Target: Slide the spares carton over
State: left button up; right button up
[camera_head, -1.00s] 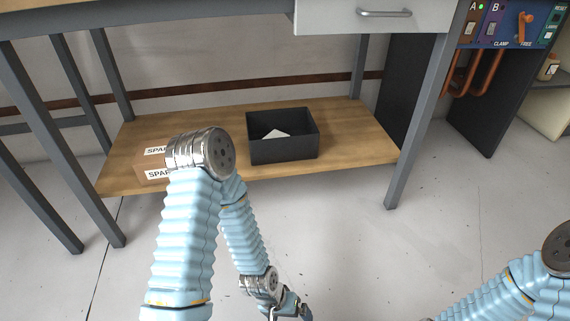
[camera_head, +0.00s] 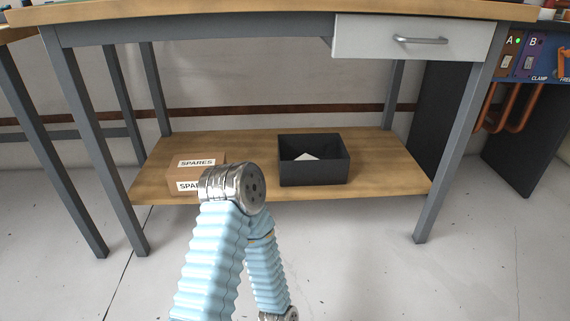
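The spares carton (camera_head: 187,172) is a brown box with white SPARES labels on its top and front. It sits on the left part of the wooden lower shelf (camera_head: 385,160) of the workbench. My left arm's elbow stands in front of the carton's right end and hides part of it. My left forearm runs down from the elbow and leaves the bottom of the picture, so the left gripper is out of view. My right arm and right gripper are not in view.
A black open bin (camera_head: 314,170) with something white inside stands on the shelf right of the carton, with a gap between. Grey bench legs (camera_head: 455,155) frame the shelf. A white drawer (camera_head: 415,42) hangs above right. The floor in front is clear.

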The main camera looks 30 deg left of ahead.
aim_at(184, 170)
jog(key=u, duration=1.65)
jog(key=i+j+z, duration=0.15)
jog(key=j, duration=0.2)
jog(key=i, duration=0.05)
